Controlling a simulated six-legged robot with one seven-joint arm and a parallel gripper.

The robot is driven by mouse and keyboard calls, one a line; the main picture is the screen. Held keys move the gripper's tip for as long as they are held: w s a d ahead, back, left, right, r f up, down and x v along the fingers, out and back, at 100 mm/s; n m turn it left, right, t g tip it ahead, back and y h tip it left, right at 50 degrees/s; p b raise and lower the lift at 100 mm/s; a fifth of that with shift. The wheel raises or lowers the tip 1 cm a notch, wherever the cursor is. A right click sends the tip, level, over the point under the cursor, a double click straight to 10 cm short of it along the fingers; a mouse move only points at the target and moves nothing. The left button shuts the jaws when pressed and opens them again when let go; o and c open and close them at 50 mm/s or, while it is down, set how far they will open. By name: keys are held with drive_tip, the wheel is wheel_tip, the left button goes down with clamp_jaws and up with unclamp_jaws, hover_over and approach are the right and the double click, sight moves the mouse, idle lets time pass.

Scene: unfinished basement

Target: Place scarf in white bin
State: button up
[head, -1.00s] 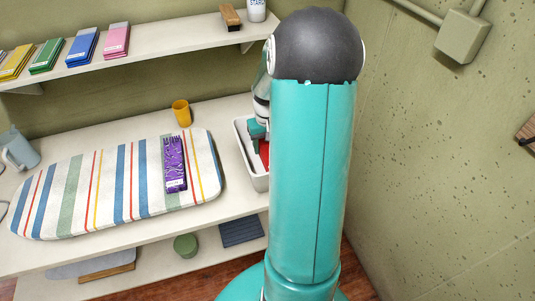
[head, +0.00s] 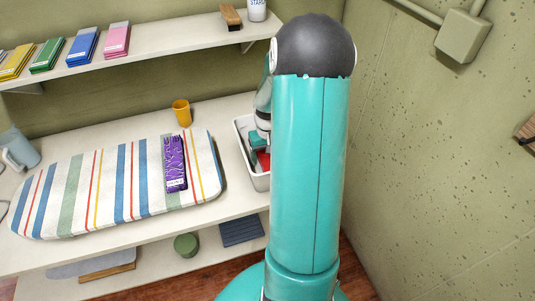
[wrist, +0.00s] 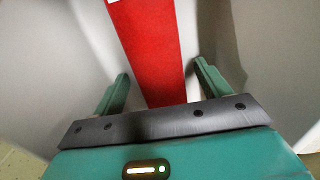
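The white bin (head: 261,182) stands at the right end of the table, partly hidden behind my arm. A red folded cloth (head: 264,160), which may be the scarf, lies inside it. In the wrist view the red cloth (wrist: 148,45) is a long strip with a bit of white at its far end. My gripper (wrist: 162,70) is open, its fingers apart on either side of the strip's line and not closed on it. In the head view my gripper (head: 256,143) is down in the bin. A purple patterned folded cloth (head: 175,163) with a pale label lies on the striped ironing board.
The ironing board (head: 85,195) fills much of the table left of the bin. A shelf (head: 170,45) with several folded cloths hangs above. A concrete wall (head: 430,170) is on the right.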

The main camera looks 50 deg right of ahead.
sight(268, 156)
wheel_tip(268, 156, up, 12)
drive_tip(key=shift+r, duration=0.2)
idle(0.4)
idle(0.5)
